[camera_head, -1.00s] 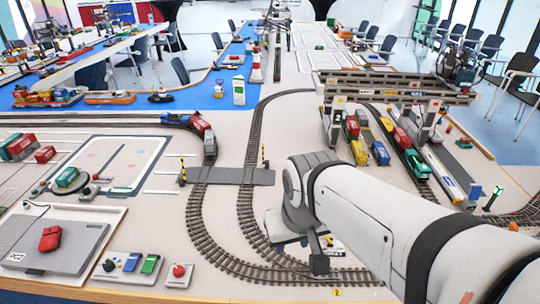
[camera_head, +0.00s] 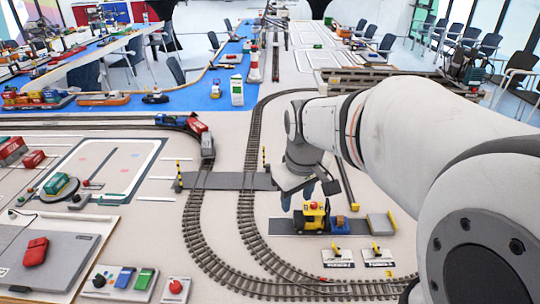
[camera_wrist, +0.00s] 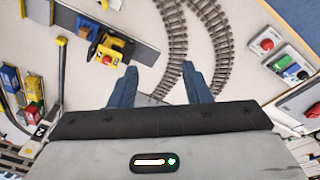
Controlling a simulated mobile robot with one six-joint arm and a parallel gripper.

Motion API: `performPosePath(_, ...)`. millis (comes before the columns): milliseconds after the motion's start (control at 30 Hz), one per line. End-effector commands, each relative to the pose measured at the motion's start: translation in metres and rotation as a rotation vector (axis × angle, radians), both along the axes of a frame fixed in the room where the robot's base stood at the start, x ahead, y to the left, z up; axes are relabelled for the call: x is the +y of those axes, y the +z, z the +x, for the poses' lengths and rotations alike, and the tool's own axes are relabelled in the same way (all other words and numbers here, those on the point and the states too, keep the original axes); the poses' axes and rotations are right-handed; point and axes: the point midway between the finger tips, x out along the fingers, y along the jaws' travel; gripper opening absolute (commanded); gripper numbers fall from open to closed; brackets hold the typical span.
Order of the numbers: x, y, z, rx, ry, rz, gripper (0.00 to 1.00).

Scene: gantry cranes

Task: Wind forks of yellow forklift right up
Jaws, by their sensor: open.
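The yellow forklift (camera_head: 313,217) stands on a dark grey strip, right of the curved rail tracks. It has a red part on top, and a blue block (camera_head: 341,224) is at its right side. The forklift also shows at the upper left of the wrist view (camera_wrist: 117,50). My gripper (camera_head: 308,193) is just above and behind the forklift in the head view. In the wrist view its two dark blue fingers (camera_wrist: 160,70) are apart with nothing between them, and the forklift lies to their left. Where the forks stand is too small to tell.
A grey-and-yellow block (camera_head: 381,224) stands at the strip's right end. A control panel (camera_head: 120,281) and a red button (camera_head: 176,287) are at the front left.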

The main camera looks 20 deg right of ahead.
Motion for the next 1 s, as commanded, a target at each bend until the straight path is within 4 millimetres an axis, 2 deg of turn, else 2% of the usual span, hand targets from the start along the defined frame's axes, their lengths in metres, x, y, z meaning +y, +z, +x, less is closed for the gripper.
performPosePath(33,-0.013,-0.015,0.022,0.026,0.052,-0.008,0.44)
performPosePath(200,-0.055,-0.05,0.086,0.09,0.261,-0.03,0.44)
performPosePath(300,-0.081,-0.073,0.115,0.122,0.372,-0.034,0.44)
performPosePath(400,-0.102,-0.095,0.137,0.145,0.463,-0.032,0.44)
performPosePath(600,-0.127,-0.12,0.158,0.168,0.568,-0.027,0.44)
performPosePath(767,-0.13,-0.134,0.161,0.173,0.588,-0.027,0.44)
performPosePath(1000,-0.129,-0.173,0.16,0.173,0.587,-0.026,0.44)
